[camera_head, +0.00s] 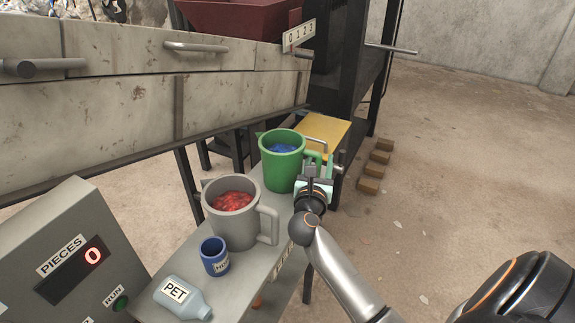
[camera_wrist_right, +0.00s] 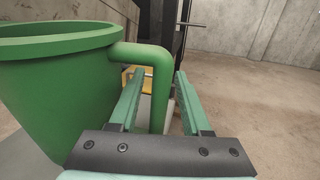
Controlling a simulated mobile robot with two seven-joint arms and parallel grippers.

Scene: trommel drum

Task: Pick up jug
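A green jug (camera_head: 278,172) holding blue pieces (camera_head: 282,148) stands upright at the far end of the narrow bench. A grey jug (camera_head: 228,222) holding red pieces (camera_head: 232,202) stands nearer. My right gripper (camera_head: 320,168) is at the green jug's handle, on the jug's right side. In the right wrist view the green jug (camera_wrist_right: 50,90) fills the left, and its handle (camera_wrist_right: 158,95) stands between the open fingers of the right gripper (camera_wrist_right: 159,75). Gaps show between the handle and the fingers. My left gripper is not in view.
A blue cup (camera_head: 214,258) and a tipped PET bottle (camera_head: 183,297) sit on the near bench (camera_head: 250,276). A counter box (camera_head: 75,260) reading 0 stands left. The drum's pale panels (camera_head: 120,110) rise behind. A yellow surface (camera_head: 322,130) lies beyond the green jug. Floor at right is mostly clear.

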